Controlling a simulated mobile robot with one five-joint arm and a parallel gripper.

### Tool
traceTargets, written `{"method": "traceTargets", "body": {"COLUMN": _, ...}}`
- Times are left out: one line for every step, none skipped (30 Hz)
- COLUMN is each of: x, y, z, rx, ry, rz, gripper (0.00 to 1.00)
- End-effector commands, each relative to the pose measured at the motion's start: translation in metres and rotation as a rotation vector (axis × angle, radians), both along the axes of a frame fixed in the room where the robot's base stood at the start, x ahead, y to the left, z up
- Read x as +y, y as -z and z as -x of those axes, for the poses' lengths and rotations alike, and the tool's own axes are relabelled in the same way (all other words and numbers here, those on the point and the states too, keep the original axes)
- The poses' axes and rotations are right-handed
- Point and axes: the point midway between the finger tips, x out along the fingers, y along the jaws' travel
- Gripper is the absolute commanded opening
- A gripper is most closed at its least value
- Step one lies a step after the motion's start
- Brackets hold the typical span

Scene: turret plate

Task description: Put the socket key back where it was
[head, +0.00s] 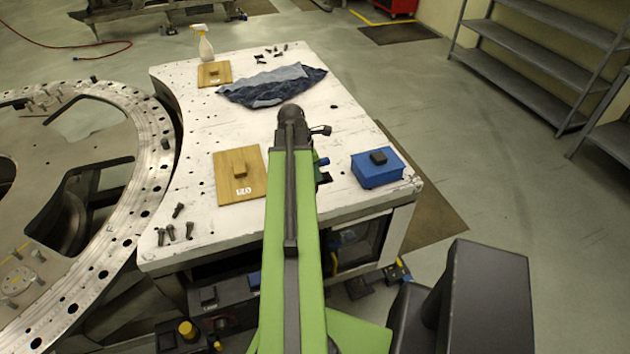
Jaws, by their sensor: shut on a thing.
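My gripper (292,117) is at the dark far end of my green arm, over the middle of the white worktable (350,215). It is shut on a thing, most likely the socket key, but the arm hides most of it. A short dark piece sticks out to the right of the gripper; I cannot tell if it belongs to the key. A second wooden board (203,79) with a block lies at the table's far left.
A blue box (376,173) with a black top piece stands near the right front corner. The big ring plate (150,172) borders the table's left. Small blue and dark parts show beside my arm.

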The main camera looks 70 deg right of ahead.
Motion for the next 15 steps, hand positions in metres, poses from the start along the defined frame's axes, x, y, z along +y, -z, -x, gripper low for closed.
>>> {"method": "traceTargets", "body": {"x": -0.001, "y": 0.016, "z": 0.003, "rx": 0.000, "ry": 0.004, "rz": 0.000, "gripper": 0.00}}
{"method": "traceTargets", "body": {"x": -0.002, "y": 0.022, "z": 0.004, "rx": 0.000, "ry": 0.007, "rz": 0.000, "gripper": 0.00}}
{"method": "traceTargets", "body": {"x": -0.003, "y": 0.030, "z": 0.006, "rx": 0.000, "ry": 0.010, "rz": 0.000, "gripper": 0.00}}
{"method": "traceTargets", "body": {"x": -0.004, "y": 0.034, "z": 0.008, "rx": -0.001, "ry": 0.013, "rz": 0.001, "gripper": 0.00}}
{"method": "traceTargets", "body": {"x": -0.004, "y": 0.037, "z": 0.009, "rx": 0.000, "ry": 0.015, "rz": 0.000, "gripper": 0.00}}
{"method": "traceTargets", "body": {"x": -0.005, "y": 0.039, "z": 0.009, "rx": -0.001, "ry": 0.016, "rz": 0.001, "gripper": 0.00}}
{"method": "traceTargets", "body": {"x": -0.005, "y": 0.038, "z": 0.010, "rx": -0.001, "ry": 0.016, "rz": 0.001, "gripper": 0.00}}
{"method": "traceTargets", "body": {"x": -0.005, "y": 0.036, "z": 0.010, "rx": -0.001, "ry": 0.016, "rz": 0.001, "gripper": 0.00}}
{"method": "traceTargets", "body": {"x": -0.005, "y": 0.034, "z": 0.010, "rx": -0.001, "ry": 0.016, "rz": 0.001, "gripper": 0.00}}
{"method": "traceTargets", "body": {"x": -0.005, "y": 0.034, "z": 0.010, "rx": 0.000, "ry": 0.017, "rz": 0.000, "gripper": 0.00}}
{"method": "traceTargets", "body": {"x": -0.006, "y": 0.034, "z": 0.010, "rx": 0.000, "ry": 0.018, "rz": 0.000, "gripper": 0.00}}
{"method": "traceTargets", "body": {"x": -0.006, "y": 0.034, "z": 0.011, "rx": 0.000, "ry": 0.018, "rz": 0.000, "gripper": 0.00}}
{"method": "traceTargets", "body": {"x": -0.006, "y": 0.034, "z": 0.011, "rx": 0.000, "ry": 0.019, "rz": 0.000, "gripper": 0.00}}
{"method": "traceTargets", "body": {"x": -0.006, "y": 0.035, "z": 0.011, "rx": 0.000, "ry": 0.019, "rz": 0.000, "gripper": 0.00}}
{"method": "traceTargets", "body": {"x": -0.006, "y": 0.036, "z": 0.011, "rx": -0.001, "ry": 0.020, "rz": 0.001, "gripper": 0.00}}
